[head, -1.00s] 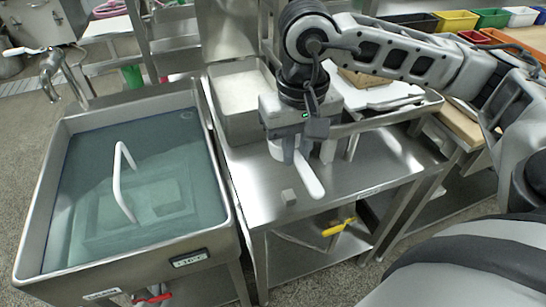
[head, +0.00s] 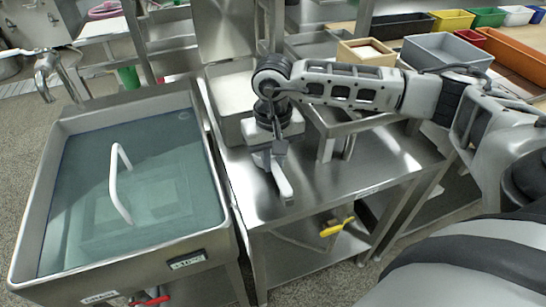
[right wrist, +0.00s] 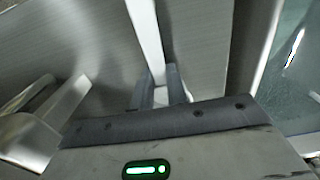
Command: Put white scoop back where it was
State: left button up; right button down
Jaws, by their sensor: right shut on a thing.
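The white scoop (head: 284,184) hangs from my right gripper (head: 268,157), which is shut on it above the steel table. Its long pale part points toward the table's front edge and is slightly tilted. In the right wrist view, the scoop's white strip (right wrist: 146,38) runs up from between the two dark fingers (right wrist: 160,88). The scoop's held end is hidden by the fingers. A steel container of white material (head: 232,93) stands just behind and left of the gripper. My left gripper is out of view.
A water-filled sink (head: 215,215) with a white curved handle (head: 116,180) stands left of the table. The steel tabletop (head: 345,180) is mostly clear to the right. A yellow-handled item (head: 336,228) lies on the lower shelf. Coloured bins (head: 489,16) stand at the back right.

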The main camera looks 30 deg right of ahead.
aim_at(273, 162)
jog(key=shift+f, duration=0.1)
jog(key=c, duration=1.4)
grip_release()
jog(key=shift+r, duration=0.25)
notch_tip(273, 162, up, 12)
jog(key=shift+f+p, duration=0.1)
jog(key=shift+p, duration=0.3)
